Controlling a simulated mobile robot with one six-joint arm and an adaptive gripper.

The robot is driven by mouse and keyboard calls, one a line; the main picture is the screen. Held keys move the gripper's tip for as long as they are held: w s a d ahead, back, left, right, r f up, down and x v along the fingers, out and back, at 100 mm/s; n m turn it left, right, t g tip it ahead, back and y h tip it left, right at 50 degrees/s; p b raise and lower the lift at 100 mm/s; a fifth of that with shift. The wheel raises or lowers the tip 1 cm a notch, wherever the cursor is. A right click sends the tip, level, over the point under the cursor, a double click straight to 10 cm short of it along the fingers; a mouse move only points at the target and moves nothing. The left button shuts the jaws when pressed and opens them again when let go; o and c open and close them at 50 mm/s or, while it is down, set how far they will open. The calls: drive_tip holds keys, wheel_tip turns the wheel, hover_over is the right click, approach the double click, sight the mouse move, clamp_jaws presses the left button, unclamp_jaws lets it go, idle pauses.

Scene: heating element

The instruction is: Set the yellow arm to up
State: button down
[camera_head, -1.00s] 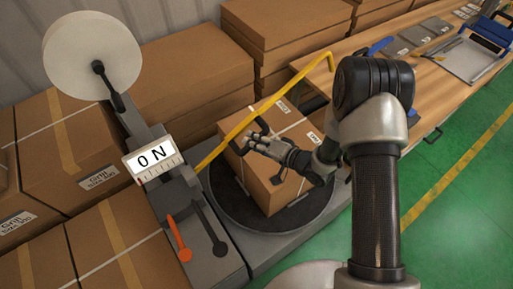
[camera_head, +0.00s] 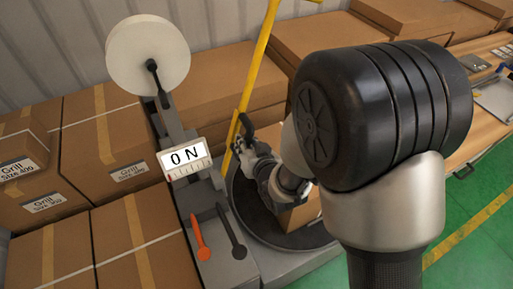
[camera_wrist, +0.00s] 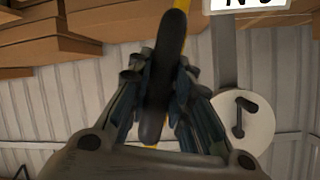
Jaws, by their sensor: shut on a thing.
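The yellow arm (camera_head: 258,62) is a long bar on the wrapping machine in the head view. It now rises steeply from beside the turntable, tilted slightly right, and its top leaves the picture. A black handle (camera_head: 246,124) is fixed to it. My gripper (camera_head: 240,146) is at the handle. In the wrist view the black handle (camera_wrist: 164,75) runs between the fingers of my gripper (camera_wrist: 160,85), which are shut on it. A bit of the yellow arm (camera_wrist: 178,52) shows behind the handle. The lower end of the yellow arm is partly hidden near the sign.
The machine has an ON sign (camera_head: 185,157), a white roll (camera_head: 148,57), an orange lever (camera_head: 200,238) and a dark lever (camera_head: 231,232). A box (camera_head: 300,215) stands on the round turntable (camera_head: 241,202). Boxes (camera_head: 135,235) are stacked left and behind. Green floor (camera_head: 470,245) is open at right.

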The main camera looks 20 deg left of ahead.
drive_tip(key=shift+s+a+r, duration=0.25)
drive_tip(key=shift+s+a, duration=0.3)
drive_tip(key=shift+s, duration=0.05)
drive_tip(key=c, duration=1.4)
unclamp_jaws()
drive_tip(key=shift+c, duration=0.2)
wheel_tip(320, 180, up, 10)
